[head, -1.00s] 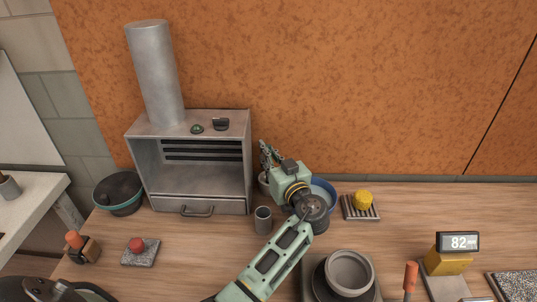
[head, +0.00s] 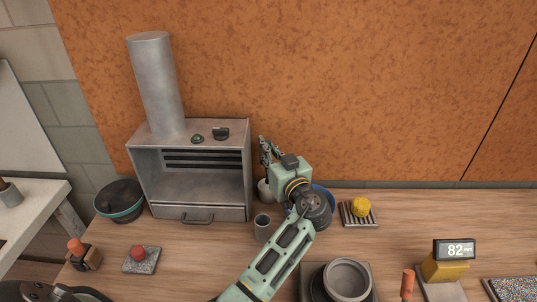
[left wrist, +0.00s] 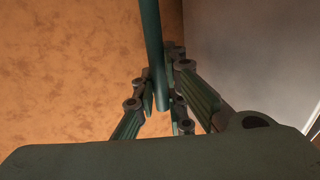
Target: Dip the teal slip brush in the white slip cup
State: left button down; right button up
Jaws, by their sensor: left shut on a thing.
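My left gripper (head: 265,148) is in front of the orange wall, beside the right side of the grey metal cabinet. In the left wrist view its fingers (left wrist: 160,95) are shut on the teal slip brush (left wrist: 152,40), whose straight teal shaft runs up out of the picture. The brush's other end is hidden. In the head view the brush cannot be told apart from the fingers. A pale cup (head: 264,191), apparently the white slip cup, stands just below the gripper, partly hidden by my arm. Whether the brush touches it cannot be seen.
The grey cabinet (head: 195,186) with a tall pipe stands left of the gripper. A grey cup (head: 262,228) stands in front. A blue bowl (head: 326,197) is partly behind my wrist. A yellow sponge (head: 360,207) sits on a ribbed tray. A grey pot (head: 347,280) stands at the front.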

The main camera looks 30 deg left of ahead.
aim_at(269, 140)
pick_arm(q)
jog(key=shift+r+p, duration=0.6)
jog(key=shift+r, duration=1.3)
